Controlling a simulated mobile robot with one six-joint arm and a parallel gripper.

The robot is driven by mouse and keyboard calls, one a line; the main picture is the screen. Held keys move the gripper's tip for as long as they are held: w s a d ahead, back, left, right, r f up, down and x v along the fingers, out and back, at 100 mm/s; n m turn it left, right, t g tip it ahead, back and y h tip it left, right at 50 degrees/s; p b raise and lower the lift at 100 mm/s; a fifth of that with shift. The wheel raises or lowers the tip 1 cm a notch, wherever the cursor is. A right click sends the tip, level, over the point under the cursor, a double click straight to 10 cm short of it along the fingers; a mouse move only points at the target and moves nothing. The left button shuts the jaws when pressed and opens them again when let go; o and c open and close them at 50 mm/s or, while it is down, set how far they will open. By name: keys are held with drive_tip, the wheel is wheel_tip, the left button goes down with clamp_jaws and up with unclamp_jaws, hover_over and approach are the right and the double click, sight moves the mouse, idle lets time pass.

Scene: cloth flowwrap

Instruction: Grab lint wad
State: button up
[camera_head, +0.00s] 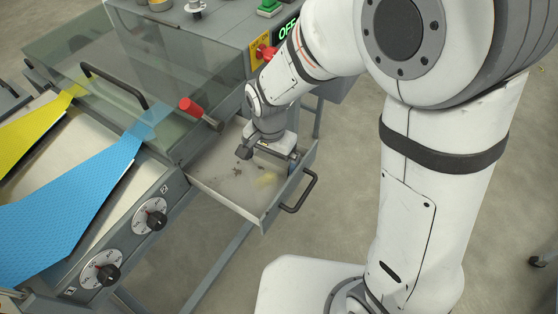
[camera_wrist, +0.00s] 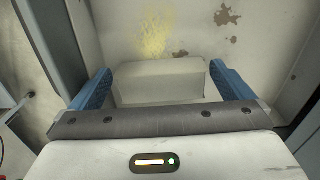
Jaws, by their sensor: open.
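My gripper (camera_head: 268,153) is open and reaches down into the pulled-out drawer (camera_head: 222,203). In the wrist view its two blue fingers (camera_wrist: 160,76) stand apart, on either side of a pale grey, block-shaped thing (camera_wrist: 160,84). This looks like the lint wad, though its texture is not clear. Its near part is hidden behind the gripper's body. Small gaps seem to lie between it and the fingers; I cannot tell its height against the fingertips. In the head view the gripper hides it.
A yellowish smear (camera_head: 266,181) and dark specks (camera_head: 237,170) mark the drawer floor. Drawer walls stand close around the gripper, with a black handle (camera_head: 299,192) at the front. The machine's clear cover (camera_head: 160,60) and red-handled lever (camera_head: 196,109) are to the left.

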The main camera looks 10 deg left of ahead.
drive_tip(key=shift+c, duration=0.4)
drive_tip(key=c, duration=0.6)
drive_tip(key=shift+r, duration=0.1)
